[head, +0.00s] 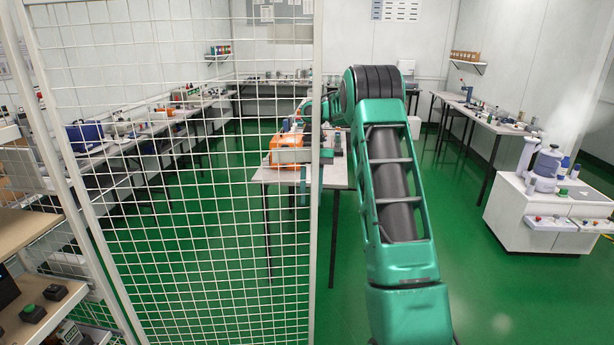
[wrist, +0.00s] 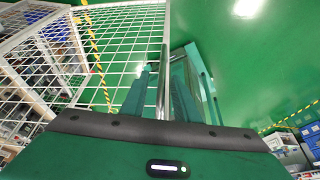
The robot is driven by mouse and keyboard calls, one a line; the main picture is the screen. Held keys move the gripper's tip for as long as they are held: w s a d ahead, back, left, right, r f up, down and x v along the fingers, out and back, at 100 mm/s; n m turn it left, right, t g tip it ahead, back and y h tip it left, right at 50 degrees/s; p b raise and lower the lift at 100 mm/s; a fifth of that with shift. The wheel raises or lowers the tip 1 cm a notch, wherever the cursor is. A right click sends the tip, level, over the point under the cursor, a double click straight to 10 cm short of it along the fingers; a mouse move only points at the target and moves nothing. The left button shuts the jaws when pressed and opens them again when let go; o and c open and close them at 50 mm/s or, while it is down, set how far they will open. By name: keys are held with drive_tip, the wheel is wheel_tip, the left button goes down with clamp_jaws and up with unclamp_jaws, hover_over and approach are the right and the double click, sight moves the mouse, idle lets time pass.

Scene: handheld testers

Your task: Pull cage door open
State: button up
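The cage door (head: 200,200) is white wire mesh in a white frame and fills the left half of the head view. Its upright right edge (head: 317,60) stands beside my arm. The mesh also shows in the wrist view (wrist: 115,45). My gripper (wrist: 163,85) is at this edge, with one teal finger on each side of an upright metal bar (wrist: 161,60). The fingers are apart with the bar between them; I cannot tell whether they press on it. In the head view my arm and the door edge hide most of the gripper.
Behind the mesh, an orange device (head: 286,149) sits on a table (head: 270,177). A white cabinet (head: 510,215) with bottles stands at right. Shelves (head: 35,222) are at the left edge. The green floor (head: 470,290) between my arm and the cabinet is clear.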

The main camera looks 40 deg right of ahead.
drive_tip(key=v, duration=1)
drive_tip(key=shift+w+a, duration=0.1)
drive_tip(key=shift+a, duration=0.05)
idle(0.4)
